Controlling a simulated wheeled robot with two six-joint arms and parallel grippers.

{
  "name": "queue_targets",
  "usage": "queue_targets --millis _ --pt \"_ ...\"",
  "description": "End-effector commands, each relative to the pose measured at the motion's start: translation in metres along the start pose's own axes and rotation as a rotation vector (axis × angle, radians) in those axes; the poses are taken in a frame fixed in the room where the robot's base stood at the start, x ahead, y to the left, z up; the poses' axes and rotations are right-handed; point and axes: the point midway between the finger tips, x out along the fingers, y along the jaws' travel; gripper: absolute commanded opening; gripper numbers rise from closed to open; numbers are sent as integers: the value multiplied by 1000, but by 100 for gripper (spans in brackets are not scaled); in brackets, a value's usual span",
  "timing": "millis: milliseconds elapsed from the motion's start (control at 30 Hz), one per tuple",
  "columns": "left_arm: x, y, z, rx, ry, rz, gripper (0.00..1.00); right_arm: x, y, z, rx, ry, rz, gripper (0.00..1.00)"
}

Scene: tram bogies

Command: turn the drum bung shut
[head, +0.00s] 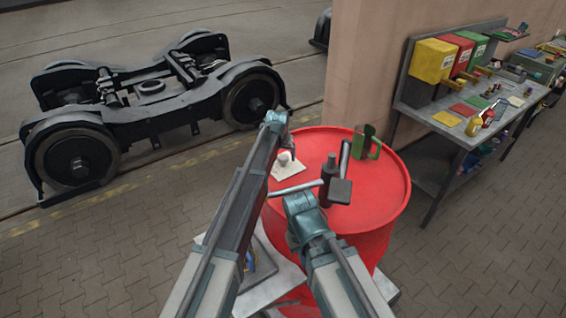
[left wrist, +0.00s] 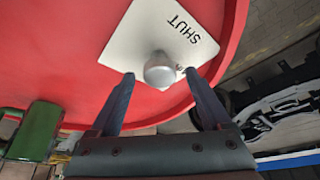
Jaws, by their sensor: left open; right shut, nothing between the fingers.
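The red drum (head: 375,205) stands upright in front of me. On its top, near the far left rim, lies a white plate (head: 286,171). In the left wrist view the plate (left wrist: 150,30) reads SHUT, and a rounded grey bung (left wrist: 160,70) stands on it; the bung (head: 285,158) also shows in the head view. My left gripper (left wrist: 159,77) is open, its fingertips on either side of the bung, with a gap visible at least on the right. My right gripper (head: 299,200) is shut and empty over the drum's near left part.
A dark pump (head: 328,172) with a pale pipe (head: 298,188) stands on the drum close to my right gripper. A green jug (head: 367,142) is behind it. A workbench (head: 415,105) with coloured bins is at right. A bogie (head: 150,100) stands at left.

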Motion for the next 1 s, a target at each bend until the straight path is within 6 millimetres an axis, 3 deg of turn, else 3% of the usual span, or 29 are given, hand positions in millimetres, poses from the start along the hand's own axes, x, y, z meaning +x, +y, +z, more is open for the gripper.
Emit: queue_targets --millis 300,733,767,1000 --pt "3 0 0 0 0 0 81 2 0 0 0 0 0 0" --pt "3 0 0 0 0 0 4 3 0 0 0 0 0 0" --pt "3 0 0 0 0 0 0 3 0 0 0 0 0 0" --pt "3 0 0 -19 0 -8 0 3 0 0 0 0 0 0"
